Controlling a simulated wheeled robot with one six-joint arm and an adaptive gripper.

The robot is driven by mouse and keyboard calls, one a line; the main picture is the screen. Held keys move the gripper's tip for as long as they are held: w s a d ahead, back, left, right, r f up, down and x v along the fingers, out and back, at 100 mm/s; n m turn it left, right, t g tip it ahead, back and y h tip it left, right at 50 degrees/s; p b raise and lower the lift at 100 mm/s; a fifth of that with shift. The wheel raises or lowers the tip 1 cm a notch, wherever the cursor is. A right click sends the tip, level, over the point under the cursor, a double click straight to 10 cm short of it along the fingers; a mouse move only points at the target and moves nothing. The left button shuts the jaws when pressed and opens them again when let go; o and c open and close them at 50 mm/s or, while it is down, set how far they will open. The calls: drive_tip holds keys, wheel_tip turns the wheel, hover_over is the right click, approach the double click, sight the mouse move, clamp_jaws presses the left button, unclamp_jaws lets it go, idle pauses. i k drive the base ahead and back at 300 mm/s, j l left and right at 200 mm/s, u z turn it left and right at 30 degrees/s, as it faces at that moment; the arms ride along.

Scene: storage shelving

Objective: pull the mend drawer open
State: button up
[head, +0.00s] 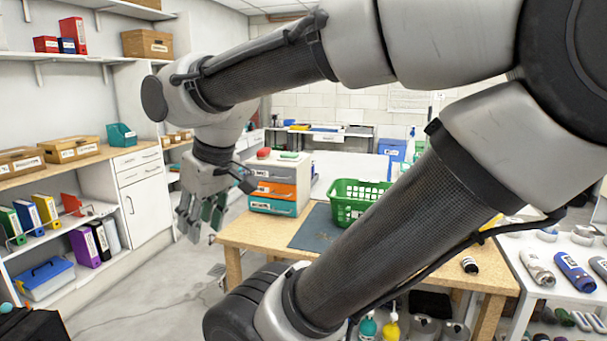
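A small drawer unit (304,172) stands on the wooden table, left of the green basket. It has a grey top drawer (270,173), an orange middle drawer (273,190) and a teal bottom drawer (272,206), all looking shut. Each front carries a white label, too small for me to read surely, so I cannot tell which is the mend drawer. My gripper (205,222) points down in front and to the left of the unit, apart from it in the picture. Its fingers look spread with nothing between them. My wrist is close to the unit's left edge in the picture.
A green basket (357,199) and a dark blue mat (320,231) lie on the wooden table (250,232). A red and a green item sit on the unit's top. Shelves with binders and boxes line the left wall. The floor (150,285) left of the table is mostly clear.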

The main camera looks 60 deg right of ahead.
sight(266, 173)
drive_tip(key=z, duration=1.45)
drive_tip(key=i+l+u, duration=0.15)
drive_tip(key=u, duration=0.15)
drive_tip(key=i+l+u, duration=0.1)
drive_tip(key=l+u, duration=0.25)
drive_tip(key=j, duration=0.1)
